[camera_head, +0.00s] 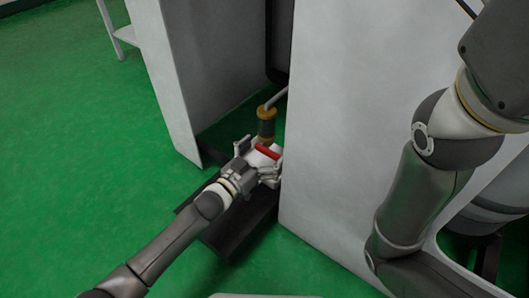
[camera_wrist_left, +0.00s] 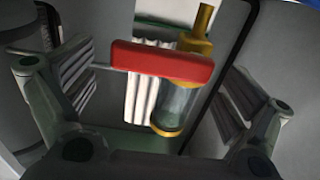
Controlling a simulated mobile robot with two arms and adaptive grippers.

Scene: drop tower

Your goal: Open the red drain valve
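The red drain valve handle (camera_head: 267,152) is a short red bar in the gap between two pale panels. In the left wrist view the red handle (camera_wrist_left: 162,62) lies nearly level across the middle, in front of a clear cylinder with brass-coloured ends (camera_wrist_left: 178,105). My left gripper (camera_head: 262,163) reaches in from the left and is at the handle. In the left wrist view its fingers (camera_wrist_left: 160,95) are spread wide on both sides of the handle, apart from it. Whether anything touches the handle cannot be told. My right arm shows at the right, but its gripper is out of view.
A pale panel (camera_head: 335,130) stands close to the right of my left gripper, and another panel (camera_head: 180,75) stands behind left. A dark low base (camera_head: 240,230) lies under the gripper. The green floor (camera_head: 70,150) at left is clear.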

